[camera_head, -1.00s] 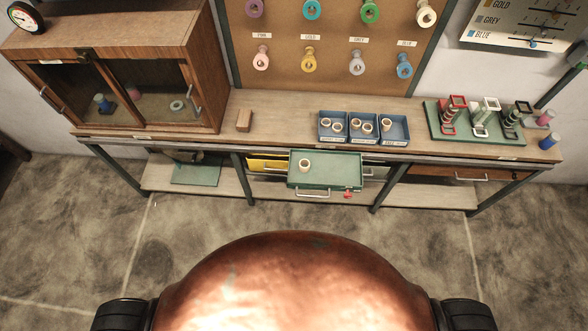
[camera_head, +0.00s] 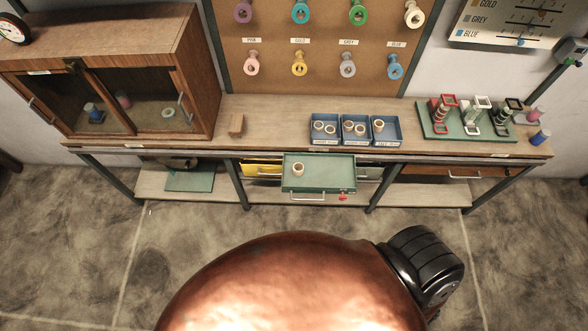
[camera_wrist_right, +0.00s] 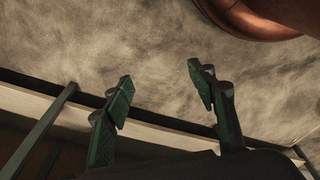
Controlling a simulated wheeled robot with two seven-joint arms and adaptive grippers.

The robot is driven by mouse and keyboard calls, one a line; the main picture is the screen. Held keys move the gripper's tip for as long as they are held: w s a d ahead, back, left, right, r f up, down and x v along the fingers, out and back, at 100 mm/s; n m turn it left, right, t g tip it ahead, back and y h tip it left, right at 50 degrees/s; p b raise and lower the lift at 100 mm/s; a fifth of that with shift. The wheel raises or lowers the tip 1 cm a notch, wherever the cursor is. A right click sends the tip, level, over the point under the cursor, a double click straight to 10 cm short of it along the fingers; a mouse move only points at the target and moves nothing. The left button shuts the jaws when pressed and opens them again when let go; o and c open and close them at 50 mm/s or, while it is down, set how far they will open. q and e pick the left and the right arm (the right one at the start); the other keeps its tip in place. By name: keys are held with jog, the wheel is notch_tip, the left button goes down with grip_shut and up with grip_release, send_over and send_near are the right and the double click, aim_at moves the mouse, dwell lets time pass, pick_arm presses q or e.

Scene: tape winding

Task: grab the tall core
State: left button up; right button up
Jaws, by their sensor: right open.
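Small beige cores stand in the blue bins on the bench: cores in the left bin (camera_head: 318,125), cores in the middle bin (camera_head: 349,128) and one core in the right bin (camera_head: 379,125). Another beige core (camera_head: 297,169) stands upright on the open green drawer (camera_head: 325,178) below the bench. It looks somewhat taller than the binned ones, but I cannot be sure which is the tall core. My right gripper (camera_wrist_right: 163,88) is open and empty in the right wrist view, over the floor near the bench's lower frame. My left gripper is in no view.
A wooden cabinet (camera_head: 195,70) stands on the bench's left. A small wooden block (camera_head: 236,124) lies beside it. A green stand (camera_head: 433,133) with red, white and black frames is at right. Tape rolls hang on the pegboard (camera_head: 270,85). The floor before the bench is clear.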

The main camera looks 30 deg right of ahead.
jog(key=w+r, duration=0.4)
jog(key=r, duration=0.1)
notch_tip(320, 180, up, 38)
jog(key=f+n+t+y, duration=0.1)
jog(key=n+t+y, duration=0.15)
jog(key=n, duration=0.35)
send_over(298, 167)
jog(key=s+a, duration=0.3)
jog(key=s, duration=0.5)
jog(key=shift+w+r+y, duration=0.25)
jog(key=w+d+r, duration=0.2)
jog(key=w+d, duration=0.1)
jog(key=shift+g, duration=0.25)
jog(key=x, duration=0.5)
jog(key=d+x, duration=0.1)
jog(key=x, duration=0.1)
jog(key=shift+w+f+b, duration=0.3)
jog(key=shift+w+b, duration=0.05)
jog(key=shift+w, duration=0.05)
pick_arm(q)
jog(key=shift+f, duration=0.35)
pick_arm(e)
jog(key=shift+c, duration=0.2)
